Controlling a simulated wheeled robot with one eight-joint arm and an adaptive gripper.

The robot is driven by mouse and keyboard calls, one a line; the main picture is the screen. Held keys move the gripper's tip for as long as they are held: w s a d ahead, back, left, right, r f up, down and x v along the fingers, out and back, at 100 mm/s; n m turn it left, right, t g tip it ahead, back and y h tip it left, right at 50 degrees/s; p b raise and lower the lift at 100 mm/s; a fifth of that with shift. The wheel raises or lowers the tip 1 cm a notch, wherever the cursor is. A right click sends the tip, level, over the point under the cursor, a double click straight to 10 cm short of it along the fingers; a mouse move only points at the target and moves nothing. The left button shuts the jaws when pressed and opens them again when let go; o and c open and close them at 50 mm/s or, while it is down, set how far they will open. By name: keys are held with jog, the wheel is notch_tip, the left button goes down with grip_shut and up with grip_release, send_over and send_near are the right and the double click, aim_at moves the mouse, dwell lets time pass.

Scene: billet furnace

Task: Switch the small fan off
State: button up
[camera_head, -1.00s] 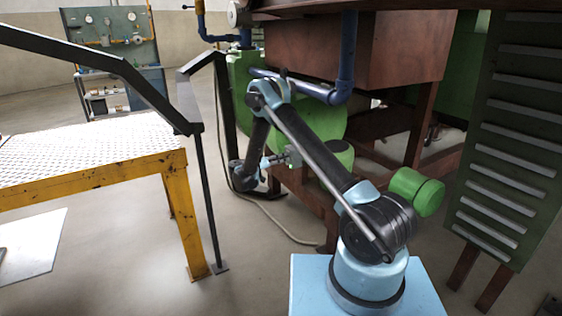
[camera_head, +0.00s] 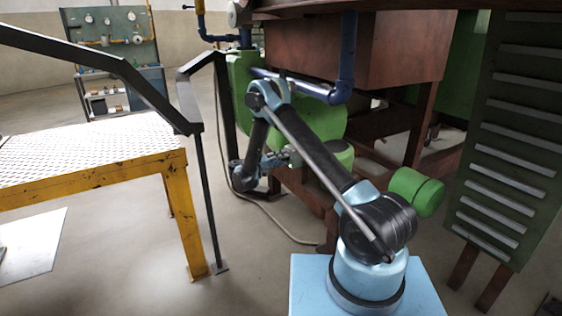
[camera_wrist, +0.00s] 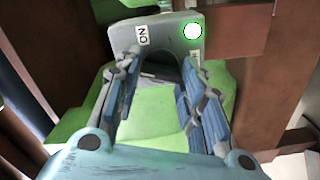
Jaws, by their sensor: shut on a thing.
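A grey switch box (camera_wrist: 155,35) is at the top of the wrist view, with an ON label (camera_wrist: 142,35) on its left and a lit green lamp (camera_wrist: 193,31) on its right. A second label under the lamp is partly hidden. My gripper (camera_wrist: 160,68) is at the box, its two blue-padded fingers on either side of a dark grey switch part (camera_wrist: 160,73) and shut on it. The head view shows my gripper (camera_head: 280,158) at the small grey box (camera_head: 294,154), beside a green housing (camera_head: 340,154). Which green body is the small fan I cannot tell.
Reddish-brown beams (camera_head: 421,115) stand behind and right of the box. A blue pipe (camera_head: 347,60) hangs above. A black railing (camera_head: 205,165) and yellow-framed platform (camera_head: 95,175) stand at the left. A cable (camera_head: 270,222) lies on the floor. A slatted green panel (camera_head: 515,130) is at the right.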

jog(key=shift+w+a+f+n, duration=0.1)
jog(key=shift+n, duration=2)
jog(key=o, duration=1)
jog(key=shift+o, duration=0.2)
jog(key=v, duration=1.2)
